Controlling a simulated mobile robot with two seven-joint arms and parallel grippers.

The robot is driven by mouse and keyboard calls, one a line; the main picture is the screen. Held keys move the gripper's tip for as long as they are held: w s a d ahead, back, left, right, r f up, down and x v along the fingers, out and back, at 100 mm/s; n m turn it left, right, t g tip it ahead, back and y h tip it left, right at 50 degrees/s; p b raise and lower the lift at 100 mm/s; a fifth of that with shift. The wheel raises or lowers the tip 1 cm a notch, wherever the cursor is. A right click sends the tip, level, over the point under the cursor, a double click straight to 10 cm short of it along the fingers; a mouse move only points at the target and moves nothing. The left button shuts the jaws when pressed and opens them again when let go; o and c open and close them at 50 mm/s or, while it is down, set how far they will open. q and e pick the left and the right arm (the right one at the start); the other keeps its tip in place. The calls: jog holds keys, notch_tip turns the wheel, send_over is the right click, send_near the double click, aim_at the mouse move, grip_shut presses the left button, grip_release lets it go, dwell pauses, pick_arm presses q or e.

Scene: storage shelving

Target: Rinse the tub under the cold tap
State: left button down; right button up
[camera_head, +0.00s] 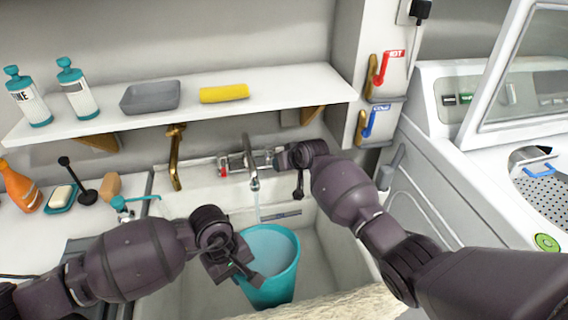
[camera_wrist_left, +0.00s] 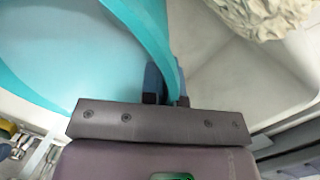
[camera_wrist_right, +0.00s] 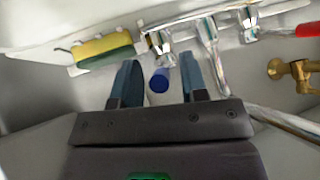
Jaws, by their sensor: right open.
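The teal tub (camera_head: 285,283) stands in the sink under the chrome tap's spout (camera_head: 254,182), with pale water inside. A thin stream of water (camera_head: 258,208) falls from the spout toward the tub. My left gripper (camera_head: 243,268) is shut on the tub's rim; the left wrist view shows the rim (camera_wrist_left: 160,45) between the fingers (camera_wrist_left: 167,82). My right gripper (camera_head: 281,160) is at the right end of the tap. In the right wrist view its open fingers (camera_wrist_right: 163,75) stand either side of the blue-ended cold tap handle (camera_wrist_right: 158,82); contact is unclear.
A shelf (camera_head: 290,82) above the sink holds bottles, a grey tray (camera_head: 150,96) and a yellow block (camera_head: 224,93). A brass tap (camera_head: 175,160) is left of the chrome tap. Crumpled cloth-like material (camera_head: 340,303) lies at the sink's front. HOT (camera_head: 385,70) and COLD (camera_head: 373,122) signs hang right.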

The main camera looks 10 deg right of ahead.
grip_shut()
